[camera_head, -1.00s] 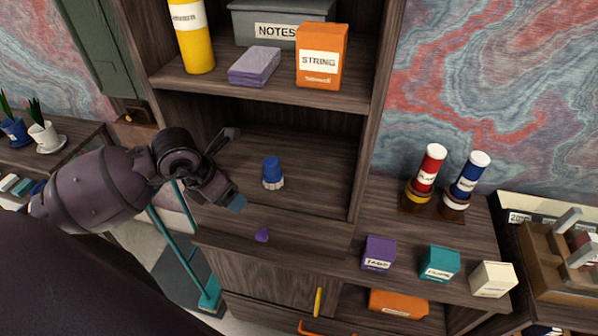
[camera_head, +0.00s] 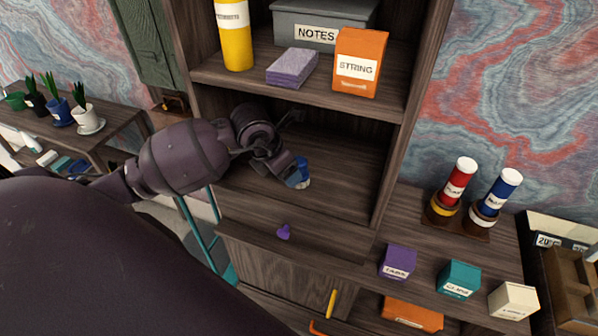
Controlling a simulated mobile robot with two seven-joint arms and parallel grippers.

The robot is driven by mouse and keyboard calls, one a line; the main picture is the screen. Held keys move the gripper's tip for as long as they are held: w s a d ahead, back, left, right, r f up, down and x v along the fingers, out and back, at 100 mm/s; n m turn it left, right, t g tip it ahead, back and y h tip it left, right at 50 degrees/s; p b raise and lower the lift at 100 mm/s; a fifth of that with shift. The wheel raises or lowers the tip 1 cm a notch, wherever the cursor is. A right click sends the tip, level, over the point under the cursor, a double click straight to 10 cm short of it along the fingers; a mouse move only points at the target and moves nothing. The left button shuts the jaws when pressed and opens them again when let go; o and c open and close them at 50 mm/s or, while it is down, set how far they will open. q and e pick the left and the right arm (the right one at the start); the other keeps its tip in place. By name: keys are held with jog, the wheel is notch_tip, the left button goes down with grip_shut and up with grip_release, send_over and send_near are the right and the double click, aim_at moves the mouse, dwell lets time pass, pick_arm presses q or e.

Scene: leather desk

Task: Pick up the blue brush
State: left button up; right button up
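The blue brush (camera_head: 304,172) stands upright on the shelf board of the open cabinet compartment, a short squat piece with a pale lower part. My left gripper (camera_head: 294,148) reaches into this compartment from the left. Its fingers are spread apart, one toward the back and one in front of the brush. The near finger hides much of the brush, and I cannot tell whether it touches it. My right gripper is not in view.
A small purple piece (camera_head: 284,232) lies on the ledge in front. Above are a yellow canister (camera_head: 234,40), a purple block (camera_head: 292,68) and an orange STRING box (camera_head: 357,62). The upper shelf (camera_head: 300,92) overhangs my gripper. The compartment is clear to the right.

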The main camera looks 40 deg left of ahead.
aim_at(299, 160)
pick_arm(q)
jog(key=w, duration=0.2)
jog(key=w+d, duration=0.1)
jog(key=w, duration=0.1)
jog(key=shift+d+r, duration=0.1)
jog(key=shift+w+f+p, duration=0.15)
jog(key=shift+f+p, duration=0.2)
jog(key=shift+f, duration=0.3)
jog(key=c, duration=1)
jog(key=shift+r, duration=0.1)
jog(key=shift+r, duration=0.2)
jog(key=s+a, duration=0.1)
jog(key=s, duration=0.4)
jog(key=s+a+b, duration=0.1)
jog(key=s+a, duration=0.1)
jog(key=s, duration=0.4)
jog(key=s+a+r+b, duration=0.1)
jog(key=s+a, duration=0.1)
jog(key=s, duration=0.4)
jog(key=shift+s, duration=0.1)
